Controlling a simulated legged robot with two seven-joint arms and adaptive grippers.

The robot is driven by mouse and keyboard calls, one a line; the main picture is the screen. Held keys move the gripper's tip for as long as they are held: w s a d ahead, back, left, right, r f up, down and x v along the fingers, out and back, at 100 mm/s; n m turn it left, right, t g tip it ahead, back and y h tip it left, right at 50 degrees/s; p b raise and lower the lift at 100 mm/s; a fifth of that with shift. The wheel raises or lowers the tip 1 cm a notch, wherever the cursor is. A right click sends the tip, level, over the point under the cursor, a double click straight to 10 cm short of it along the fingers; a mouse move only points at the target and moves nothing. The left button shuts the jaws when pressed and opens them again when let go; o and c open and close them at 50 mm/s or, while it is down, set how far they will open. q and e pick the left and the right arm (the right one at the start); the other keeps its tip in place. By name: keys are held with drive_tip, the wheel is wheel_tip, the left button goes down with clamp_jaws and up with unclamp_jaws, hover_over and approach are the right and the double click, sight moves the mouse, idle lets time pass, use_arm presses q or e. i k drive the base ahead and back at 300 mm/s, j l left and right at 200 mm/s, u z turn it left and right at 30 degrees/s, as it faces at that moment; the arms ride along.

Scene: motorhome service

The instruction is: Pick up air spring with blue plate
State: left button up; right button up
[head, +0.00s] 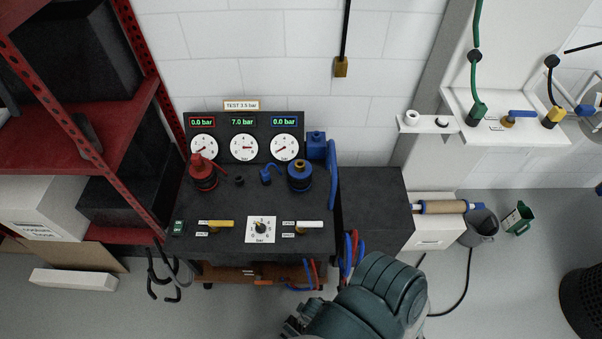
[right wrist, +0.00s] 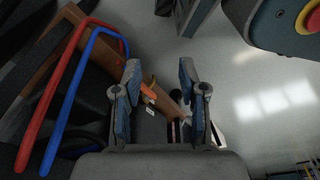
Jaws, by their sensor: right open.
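The air spring with the blue plate (head: 299,176) stands upright on the right part of the dark test bench (head: 320,238), with a brass-coloured fitting on top. A similar air spring with a red plate (head: 203,178) stands on the bench's left part. My right arm comes in from the bottom of the head view, in front of the bench and below the blue-plate spring. My right gripper (right wrist: 159,68) shows in the right wrist view, open, with nothing between its fingers. Neither air spring can be made out in that view. My left gripper is not in view.
A gauge panel (head: 243,136) stands behind the springs. Valves with yellow (head: 221,223) and white (head: 310,224) handles and a dial (head: 261,229) lie along the front. Red and blue hoses (right wrist: 75,85) hang at the bench's right side. A red shelf rack (head: 75,130) stands left.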

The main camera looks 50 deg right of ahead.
sight(300, 171)
drive_tip(key=z, duration=1.55)
